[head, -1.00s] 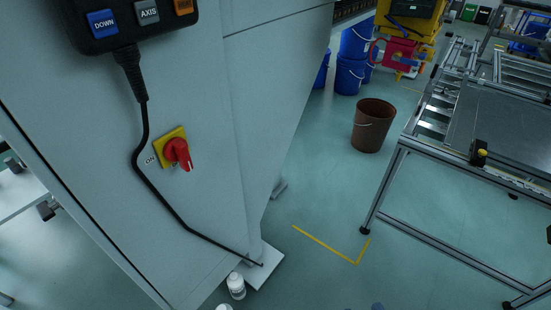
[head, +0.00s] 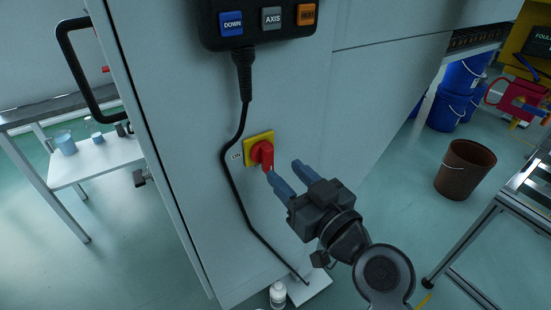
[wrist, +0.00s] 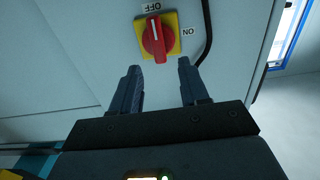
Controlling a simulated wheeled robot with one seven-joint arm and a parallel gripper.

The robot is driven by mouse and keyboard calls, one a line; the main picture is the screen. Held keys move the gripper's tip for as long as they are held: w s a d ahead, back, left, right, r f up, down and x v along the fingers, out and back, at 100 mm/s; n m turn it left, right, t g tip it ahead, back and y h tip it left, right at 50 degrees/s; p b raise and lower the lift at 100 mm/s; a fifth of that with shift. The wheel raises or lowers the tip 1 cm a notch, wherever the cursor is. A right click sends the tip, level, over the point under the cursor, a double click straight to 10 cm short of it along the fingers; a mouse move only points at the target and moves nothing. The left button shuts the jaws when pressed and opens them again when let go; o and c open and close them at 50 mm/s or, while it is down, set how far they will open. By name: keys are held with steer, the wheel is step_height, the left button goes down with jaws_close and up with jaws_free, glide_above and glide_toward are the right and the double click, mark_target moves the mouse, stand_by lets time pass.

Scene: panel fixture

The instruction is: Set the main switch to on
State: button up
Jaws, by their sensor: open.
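The main switch is a red rotary knob (head: 262,153) on a yellow plate (head: 250,141) on the light grey cabinet face. It also shows in the wrist view (wrist: 154,38), with an OFF label (wrist: 151,7) above it and an ON label (wrist: 188,31) to its right, both upside down. The knob's white mark points toward OFF there. My gripper (head: 283,171) is open and empty, just right of and below the knob in the head view. In the wrist view its two fingers (wrist: 158,66) are spread apart below the knob, one toward each side, not around it.
A black cable (head: 228,165) runs down the panel left of the switch from a button pendant (head: 265,22). A black door handle (head: 85,75) stands out at the left. A white bottle (head: 277,294) is on the floor. A brown bucket (head: 465,168) stands at the right.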

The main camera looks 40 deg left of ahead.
mark_target(271, 157)
steer(key=shift+p+x, duration=0.35)
steer(key=shift+x, duration=2.3)
steer(key=shift+c, duration=0.3)
jaws_close()
